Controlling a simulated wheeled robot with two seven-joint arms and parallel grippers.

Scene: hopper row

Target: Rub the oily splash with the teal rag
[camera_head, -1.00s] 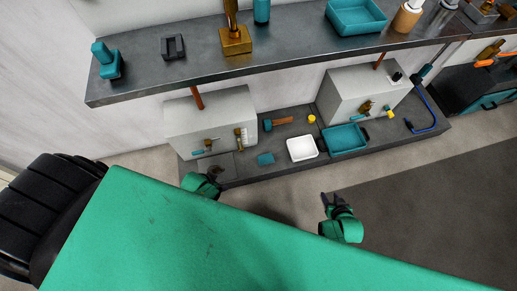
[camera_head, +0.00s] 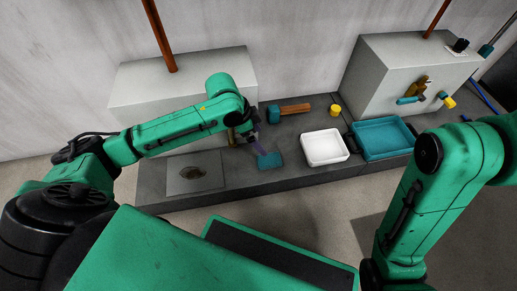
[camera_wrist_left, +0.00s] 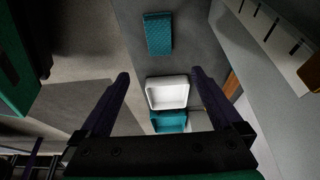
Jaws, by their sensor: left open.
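The teal rag (camera_head: 270,160) lies flat on the dark bench. It also shows in the left wrist view (camera_wrist_left: 158,34), beyond my open fingers. The oily splash (camera_head: 193,172) is a dark brownish patch on a grey plate, left of the rag in the head view. My left gripper (camera_head: 254,147) is over the bench close to the rag. In the left wrist view its two fingers (camera_wrist_left: 160,76) are wide apart with nothing between them in their grip. My right arm is at the right of the head view; its gripper does not show.
A white tray (camera_head: 326,158) and a teal tray (camera_head: 412,138) stand right of the rag. A hammer-like tool (camera_head: 287,110) and a yellow cylinder (camera_head: 335,111) lie behind it. Grey boxes (camera_head: 125,88) (camera_head: 385,65) stand at the back. The bench between plate and rag looks clear.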

